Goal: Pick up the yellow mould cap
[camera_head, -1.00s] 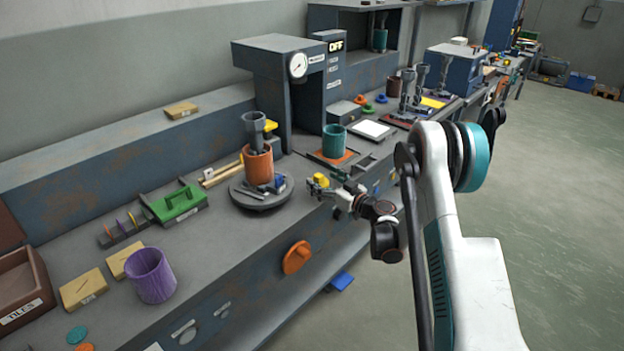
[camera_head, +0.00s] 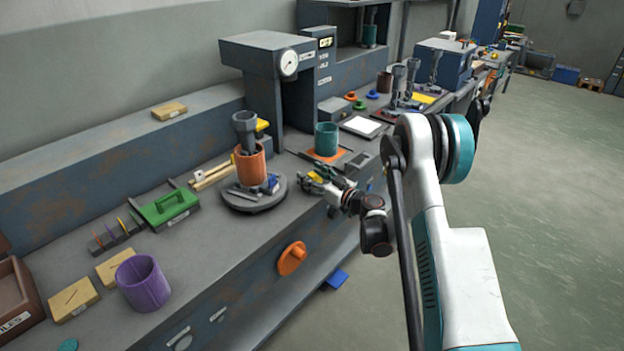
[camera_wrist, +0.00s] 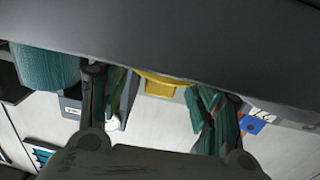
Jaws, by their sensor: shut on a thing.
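My gripper (camera_head: 318,178) is low over the front of the worktop, to the right of the round dark turntable. It is shut on the yellow mould cap, whose yellow shows in small patches among the fingers in the head view. In the wrist view the yellow mould cap (camera_wrist: 165,80) lies between the two fingers of my gripper (camera_wrist: 160,88). Its upper part there is cut off by a dark grey surface. I cannot tell whether the cap touches the worktop.
A teal cylinder (camera_head: 327,139) on an orange pad stands just behind my gripper. An orange cylinder (camera_head: 251,165) holding a grey part stands on the turntable (camera_head: 254,204) to the left. A grey press (camera_head: 262,60) rises behind. An orange knob (camera_head: 291,258) sticks out of the bench front.

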